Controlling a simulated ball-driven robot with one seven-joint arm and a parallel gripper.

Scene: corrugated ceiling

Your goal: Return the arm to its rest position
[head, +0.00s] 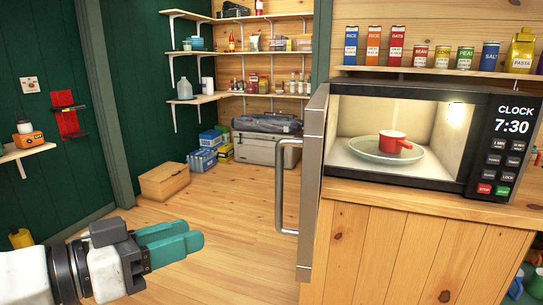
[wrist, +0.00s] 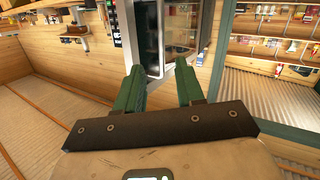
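My gripper (head: 196,240) reaches in from the lower left of the head view, with teal-green fingers pointing right. It is in the air over the wooden floor, left of the microwave's open door (head: 312,180) and apart from it. In the wrist view my gripper (wrist: 159,80) has its two green fingers spread, with a gap between them and nothing held. The microwave (head: 490,140) stands on a wooden counter (head: 400,250). Inside it a red cup (head: 392,141) sits on a round plate (head: 366,153).
The door's long handle (head: 281,190) sticks out towards my gripper's side. A cardboard box (head: 164,181) and a grey cooler (head: 262,150) stand on the floor farther back. A small shelf (head: 25,150) is on the left green wall. The floor between is clear.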

